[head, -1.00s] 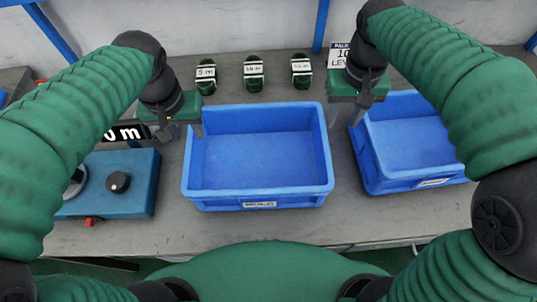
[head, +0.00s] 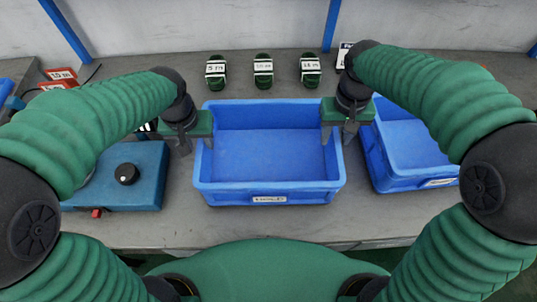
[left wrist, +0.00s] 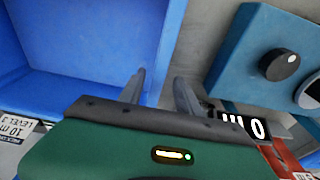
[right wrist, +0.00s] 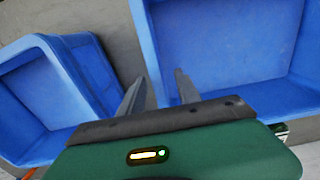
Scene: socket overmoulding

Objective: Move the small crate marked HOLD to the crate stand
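The blue crate (head: 268,187) labelled HOLD on its front sits upright and empty on the grey bench, in the middle of the head view. My left gripper (head: 197,147) is open at its left wall, and my right gripper (head: 338,137) is open at its right wall. In the left wrist view, the open fingers (left wrist: 160,90) are either side of the crate's wall line (left wrist: 166,45). In the right wrist view, the open fingers (right wrist: 158,90) are likewise around the crate's near wall (right wrist: 150,40). Contact with the walls cannot be told. I cannot identify the crate stand.
A second blue crate (head: 412,179) stands close on the right. A blue box with a black knob (head: 127,174) and red button stands on the left. Several green labelled coils (head: 263,72) line the back. The bench's front strip (head: 200,235) is clear.

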